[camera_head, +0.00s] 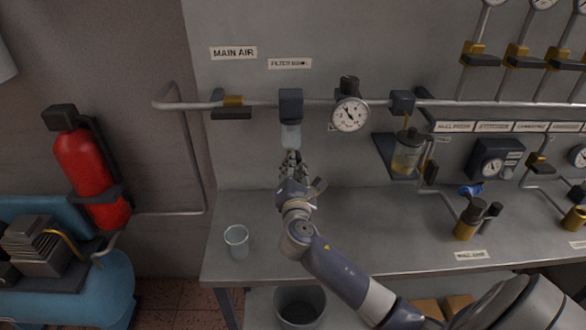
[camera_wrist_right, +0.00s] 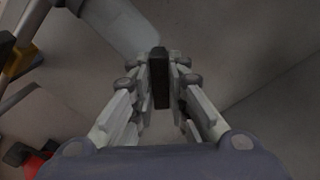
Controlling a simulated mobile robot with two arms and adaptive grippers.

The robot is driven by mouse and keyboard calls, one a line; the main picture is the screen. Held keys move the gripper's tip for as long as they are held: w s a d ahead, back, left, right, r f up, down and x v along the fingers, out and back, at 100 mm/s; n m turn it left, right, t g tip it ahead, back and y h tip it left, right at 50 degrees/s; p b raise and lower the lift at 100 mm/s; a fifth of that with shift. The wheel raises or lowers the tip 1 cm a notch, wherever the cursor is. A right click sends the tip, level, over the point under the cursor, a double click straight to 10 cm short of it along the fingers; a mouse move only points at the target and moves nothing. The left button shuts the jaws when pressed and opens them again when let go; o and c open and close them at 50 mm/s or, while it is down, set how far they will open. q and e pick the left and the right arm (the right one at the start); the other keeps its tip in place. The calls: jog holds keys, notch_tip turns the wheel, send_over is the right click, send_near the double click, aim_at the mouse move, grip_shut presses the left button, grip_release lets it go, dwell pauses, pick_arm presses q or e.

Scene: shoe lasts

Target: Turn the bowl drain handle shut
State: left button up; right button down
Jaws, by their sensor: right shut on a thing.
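The filter bowl (camera_head: 291,135) is a clear cup hanging under a dark filter head (camera_head: 291,103) on the grey pipe, below the "FILTER BOWL" label. My right gripper (camera_head: 291,160) is right under the bowl, its arm coming in from the lower right. In the right wrist view, my right gripper (camera_wrist_right: 159,85) is shut on a dark, narrow drain handle (camera_wrist_right: 160,72) just below the pale bowl (camera_wrist_right: 118,28). In the head view the handle is hidden behind the fingers. My left gripper is in neither view.
A pressure gauge (camera_head: 350,114) sits right of the filter, and a yellow main air valve (camera_head: 232,102) sits left. A clear cup (camera_head: 237,241) stands on the bench (camera_head: 260,215), left of my arm. A dark bucket (camera_head: 300,306) is below the bench. A red extinguisher (camera_head: 85,165) hangs at left.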

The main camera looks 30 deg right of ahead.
jog(key=m+b, duration=0.1)
jog(key=m, duration=0.2)
jog(key=m+b, duration=0.1)
jog(key=m, duration=0.3)
jog(key=m+b, duration=0.2)
jog(key=m, duration=0.1)
jog(key=shift+f, duration=0.3)
jog(key=shift+m, duration=0.4)
jog(key=c, duration=1.6)
grip_release()
jog(key=shift+o, duration=0.2)
jog(key=v, duration=1.2)
jog(key=shift+s+d, duration=0.15)
